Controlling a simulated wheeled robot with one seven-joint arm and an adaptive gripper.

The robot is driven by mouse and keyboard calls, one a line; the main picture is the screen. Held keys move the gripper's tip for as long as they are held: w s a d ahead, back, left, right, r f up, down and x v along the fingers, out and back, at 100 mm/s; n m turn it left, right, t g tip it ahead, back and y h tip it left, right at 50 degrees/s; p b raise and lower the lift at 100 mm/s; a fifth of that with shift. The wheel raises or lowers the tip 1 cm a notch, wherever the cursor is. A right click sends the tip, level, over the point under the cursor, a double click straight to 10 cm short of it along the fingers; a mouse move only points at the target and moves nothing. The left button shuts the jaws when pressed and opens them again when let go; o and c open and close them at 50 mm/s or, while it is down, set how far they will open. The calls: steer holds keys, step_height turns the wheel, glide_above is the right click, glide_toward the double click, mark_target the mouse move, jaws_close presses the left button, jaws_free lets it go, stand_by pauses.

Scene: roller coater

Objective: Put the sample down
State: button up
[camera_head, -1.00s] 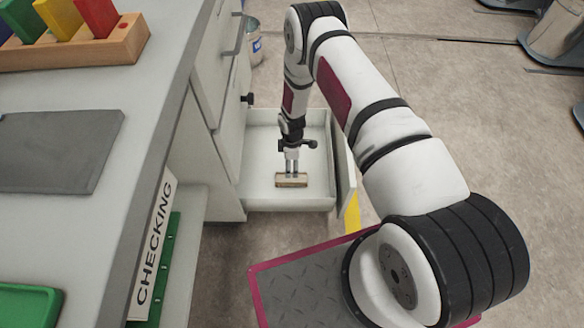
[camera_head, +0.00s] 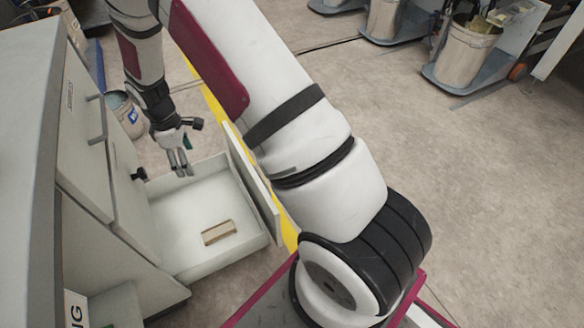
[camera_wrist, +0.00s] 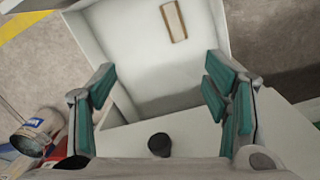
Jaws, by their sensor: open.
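The sample, a small flat tan and brown block (camera_head: 218,232), lies on the floor of the open white drawer (camera_head: 190,255), toward its front right. It also shows in the wrist view (camera_wrist: 174,20), near the top of the picture. My gripper (camera_head: 181,172) is above the back part of the drawer, apart from the sample and empty. In the wrist view its teal-padded fingers (camera_wrist: 160,90) are spread wide with nothing between them.
A dark knob (camera_head: 139,174) sits on the cabinet front (camera_head: 110,160) close to my gripper. A bucket (camera_head: 125,113) stands on the floor behind the drawer. Bins (camera_head: 467,50) on wheeled bases stand far right. Open floor lies to the right.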

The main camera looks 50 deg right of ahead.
steer(key=s+r+m, duration=0.3)
steer(key=s+r, duration=0.5)
steer(key=r, duration=0.5)
steer(key=s+r+m, duration=0.2)
steer(key=s+r, duration=0.6)
steer(key=r, duration=0.4)
steer(key=s+r+m, duration=0.2)
steer(key=s, duration=1)
steer(key=s+r+m, duration=0.3)
steer(key=s, duration=0.9)
steer(key=shift+s+a+r+y, duration=0.25)
steer(key=shift+s+a+y, duration=0.05)
steer(key=shift+s+a, duration=0.1)
step_height(320, 180, up, 26)
steer(key=t+p, duration=0.4)
steer(key=p, duration=2.1)
steer(key=shift+d+r, duration=0.25)
steer(key=shift+d, duration=0.05)
